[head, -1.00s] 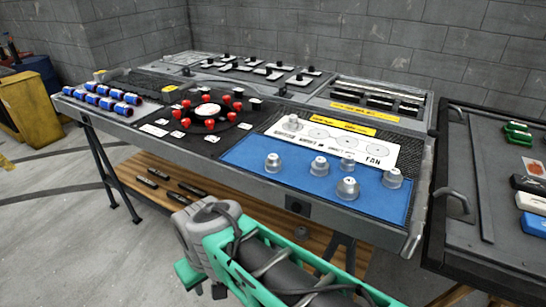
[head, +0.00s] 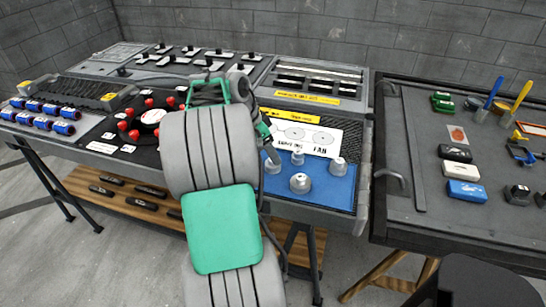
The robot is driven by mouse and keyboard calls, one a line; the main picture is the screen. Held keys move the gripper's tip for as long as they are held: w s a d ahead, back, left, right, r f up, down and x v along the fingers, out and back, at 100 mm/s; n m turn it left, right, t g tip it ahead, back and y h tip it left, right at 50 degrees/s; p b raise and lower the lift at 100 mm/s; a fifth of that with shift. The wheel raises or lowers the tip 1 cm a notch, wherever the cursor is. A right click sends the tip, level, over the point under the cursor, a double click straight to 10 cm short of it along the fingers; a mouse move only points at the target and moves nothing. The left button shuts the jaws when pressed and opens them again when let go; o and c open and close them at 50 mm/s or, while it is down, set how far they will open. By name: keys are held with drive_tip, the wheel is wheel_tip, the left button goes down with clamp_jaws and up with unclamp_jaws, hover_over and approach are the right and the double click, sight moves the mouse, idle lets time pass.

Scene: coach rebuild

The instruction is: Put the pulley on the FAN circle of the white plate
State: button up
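Several grey metal pulleys stand on the blue mat (head: 322,194). The circles I can see there look bare. My arm covers the plate's left part. My gripper (head: 264,137) seems to be at the plate's left side, mostly hidden by my arm. Its fingers and any grip are not clear.
Red-knobbed parts (head: 134,135) surround a disc left of my arm. A dark right-hand table (head: 415,215) holds small blocks and tools. A handle (head: 392,182) sticks out at its left edge.

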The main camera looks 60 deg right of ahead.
drive_tip(key=x, duration=0.4)
drive_tip(key=w+x, duration=0.1)
drive_tip(key=x, duration=0.1)
drive_tip(key=shift+s+d+f, duration=0.15)
drive_tip(key=shift+d+f, duration=0.15)
drive_tip(key=shift+f, duration=0.15)
drive_tip(key=shift+r, duration=0.1)
clamp_jaws()
